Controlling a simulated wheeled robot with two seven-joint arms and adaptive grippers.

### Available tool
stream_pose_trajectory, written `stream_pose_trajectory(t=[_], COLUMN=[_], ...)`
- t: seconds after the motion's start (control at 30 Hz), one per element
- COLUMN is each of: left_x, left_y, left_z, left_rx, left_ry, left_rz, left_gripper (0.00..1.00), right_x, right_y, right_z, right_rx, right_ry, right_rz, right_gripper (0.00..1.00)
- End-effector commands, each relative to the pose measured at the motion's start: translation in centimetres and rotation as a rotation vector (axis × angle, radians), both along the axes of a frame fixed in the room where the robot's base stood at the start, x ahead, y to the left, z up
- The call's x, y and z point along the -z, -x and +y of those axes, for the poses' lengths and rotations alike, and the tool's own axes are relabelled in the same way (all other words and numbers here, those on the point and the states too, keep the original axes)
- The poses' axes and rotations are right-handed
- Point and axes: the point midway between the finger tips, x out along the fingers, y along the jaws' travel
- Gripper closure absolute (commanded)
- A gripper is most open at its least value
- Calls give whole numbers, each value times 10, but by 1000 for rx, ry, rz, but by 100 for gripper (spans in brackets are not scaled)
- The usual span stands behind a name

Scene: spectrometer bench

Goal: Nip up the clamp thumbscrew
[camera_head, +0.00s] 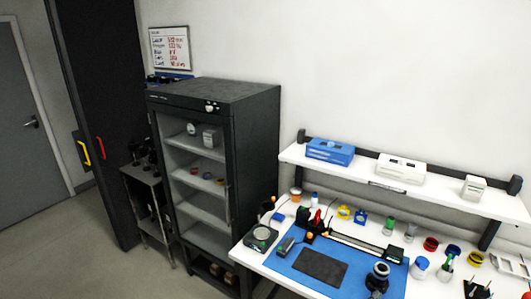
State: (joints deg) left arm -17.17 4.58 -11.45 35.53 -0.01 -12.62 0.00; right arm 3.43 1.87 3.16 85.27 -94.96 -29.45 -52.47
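I cannot pick out the clamp thumbscrew; it is too small or hidden at this distance. A long dark rail (352,243) with a pale strip lies along the back of the blue mat (318,287) on the white bench, and a small dark block (393,253) sits at its right end. A black round device with a lens-like top (379,274) stands at the mat's right side. My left gripper is out of view.
A dark pad (320,266) lies on the mat. A round-topped instrument (261,238) stands at the bench's left end. Several small jars, including a red one (431,244), line the back right. A white shelf (350,176) overhangs the back; a dark glass-front cabinet (232,172) stands left.

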Motion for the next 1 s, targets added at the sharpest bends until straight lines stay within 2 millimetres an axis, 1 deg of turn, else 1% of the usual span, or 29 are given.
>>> stream_pose_trajectory(t=[0.03, 0.33, 0.67, 0.77, 1.0], left_x=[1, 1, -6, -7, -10], left_y=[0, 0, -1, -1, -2], left_z=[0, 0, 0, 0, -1], left_rx=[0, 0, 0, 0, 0], left_ry=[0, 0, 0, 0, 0], left_rz=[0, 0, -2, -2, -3], left_gripper=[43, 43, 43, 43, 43], right_x=[16, 15, 8, 8, 3], right_y=[2, 2, 6, 13, 37], right_z=[5, 5, 2, 6, 17], right_rx=[-10, -9, -9, -7, -2], right_ry=[-11, -13, -10, -10, -7], right_rz=[23, 23, 23, 23, 16], right_gripper=[100, 100, 100, 100, 100])
